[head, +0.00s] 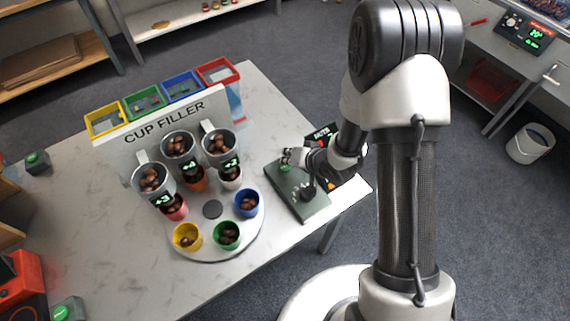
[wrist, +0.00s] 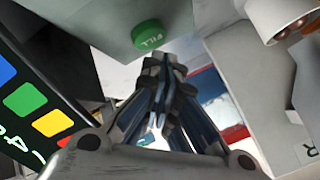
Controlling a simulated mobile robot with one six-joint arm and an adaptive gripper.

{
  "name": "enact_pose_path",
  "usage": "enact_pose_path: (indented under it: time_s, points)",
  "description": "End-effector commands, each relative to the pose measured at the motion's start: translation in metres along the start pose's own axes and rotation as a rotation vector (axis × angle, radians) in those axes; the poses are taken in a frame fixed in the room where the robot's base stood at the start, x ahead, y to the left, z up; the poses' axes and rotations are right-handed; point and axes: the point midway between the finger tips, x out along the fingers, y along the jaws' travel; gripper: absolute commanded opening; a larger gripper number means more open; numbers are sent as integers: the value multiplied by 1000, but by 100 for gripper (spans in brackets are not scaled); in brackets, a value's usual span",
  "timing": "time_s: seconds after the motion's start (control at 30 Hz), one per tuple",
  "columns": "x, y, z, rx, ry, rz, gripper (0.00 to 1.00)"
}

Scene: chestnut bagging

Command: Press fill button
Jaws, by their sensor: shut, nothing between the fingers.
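The green fill button (wrist: 147,35), lettered "FILL", sits on a grey-green control box; in the head view it shows as a small green spot (head: 285,168) on the box (head: 313,209). My gripper (head: 287,155) is at the box's far end, close to the button. In the wrist view my gripper's fingers (wrist: 163,68) are together and empty, their tips just beside and below the button in the picture. Whether they touch it I cannot tell. A black knob (head: 308,191) stands on the same box.
The cup filler (head: 165,122) has several grey hoppers of chestnuts above a round turntable (head: 212,250) with coloured cups. A dark panel with coloured squares (wrist: 35,100) is close beside my gripper. The table's left front (head: 110,240) is clear.

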Motion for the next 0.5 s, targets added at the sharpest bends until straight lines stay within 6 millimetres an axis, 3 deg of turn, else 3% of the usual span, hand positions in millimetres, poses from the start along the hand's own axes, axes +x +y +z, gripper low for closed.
enact_pose_path:
  time_s: [0.27, 0.5]
  points:
    - [-2, -1, -1, 0, 0, 0, 0]
    - [-18, -13, -13, 0, 0, 0, 0]
